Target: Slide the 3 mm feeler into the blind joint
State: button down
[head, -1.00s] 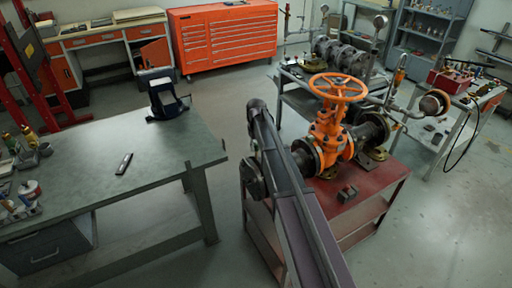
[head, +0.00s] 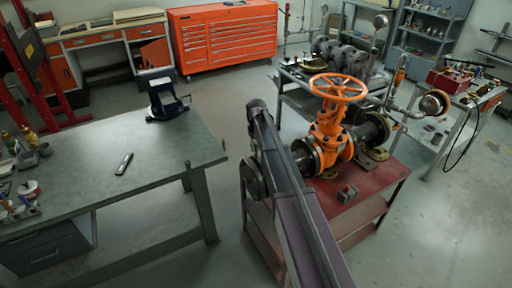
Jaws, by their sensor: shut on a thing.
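The orange gate valve (head: 329,146) with its handwheel (head: 338,87) stands on a red-topped table. Its dark pipe runs toward lower left, behind my arm. A dark round disc (head: 251,178) shows at the left of my arm, in line with the pipe. It looks like the flanged end, but I cannot tell whether it is the blind joint. My arm crosses the middle of the view and hides much around it. My gripper and the 3 mm feeler cannot be seen.
The red table (head: 375,188) carries a small dark block (head: 347,194). On the left, a green workbench (head: 85,180) holds a slim dark item (head: 124,163) and a vise (head: 165,97). An orange tool chest (head: 225,40) stands behind. Open floor lies between bench and table.

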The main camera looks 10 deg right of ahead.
aim_at(256, 157)
jog(key=shift+f+b, duration=3.15)
jog(key=shift+f, duration=0.05)
dwell(1.0)
jog(key=shift+c, duration=2.1)
grip_release()
jog(key=shift+r, duration=0.25)
notch_tip(256, 157, up, 12)
jog(key=p, duration=1.2)
jog(key=shift+f, duration=0.15)
